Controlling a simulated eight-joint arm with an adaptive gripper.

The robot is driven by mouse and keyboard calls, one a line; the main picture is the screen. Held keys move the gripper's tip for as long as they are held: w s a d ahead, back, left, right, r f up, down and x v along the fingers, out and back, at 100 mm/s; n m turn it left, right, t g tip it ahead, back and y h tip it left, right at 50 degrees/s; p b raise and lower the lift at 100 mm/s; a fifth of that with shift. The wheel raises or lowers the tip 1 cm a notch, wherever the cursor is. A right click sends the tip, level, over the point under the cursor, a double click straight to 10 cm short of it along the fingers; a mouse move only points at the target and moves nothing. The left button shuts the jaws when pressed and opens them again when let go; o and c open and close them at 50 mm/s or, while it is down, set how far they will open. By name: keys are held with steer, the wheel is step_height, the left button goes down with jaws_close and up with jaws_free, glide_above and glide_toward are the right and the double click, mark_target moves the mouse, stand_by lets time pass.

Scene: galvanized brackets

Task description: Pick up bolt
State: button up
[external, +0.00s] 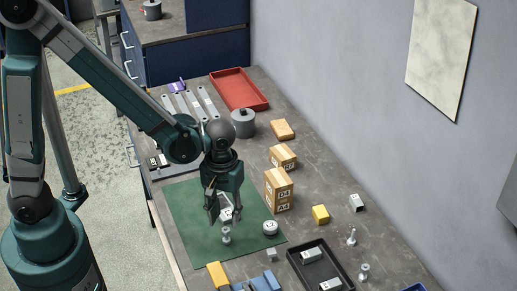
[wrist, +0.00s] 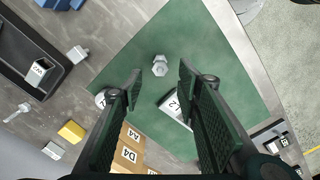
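A grey metal bolt (external: 226,236) stands on the green mat (external: 182,205), just below my gripper (external: 225,216) in the external view. In the wrist view the bolt (wrist: 160,65) lies between and slightly beyond the fingertips (wrist: 160,78). My gripper is open, with nothing between its fingers. A galvanized bracket with a label (wrist: 176,108) lies on the mat close to one finger; in the external view it is partly hidden behind the fingers.
A round white-topped part (external: 270,228) sits at the mat's right edge. Cardboard boxes (external: 279,190), a yellow block (external: 320,214) and a black tray (external: 297,265) holding labelled brackets stand to the right. A red tray (external: 239,90) and grey cylinder (external: 243,123) are behind. The mat's left side is clear.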

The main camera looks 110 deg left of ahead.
mark_target(226, 228)
steer(key=shift+f, duration=0.9)
steer(key=shift+f, duration=0.15)
steer(key=shift+f+b, duration=0.35)
steer(key=shift+f, duration=2.1)
steer(key=c, duration=1)
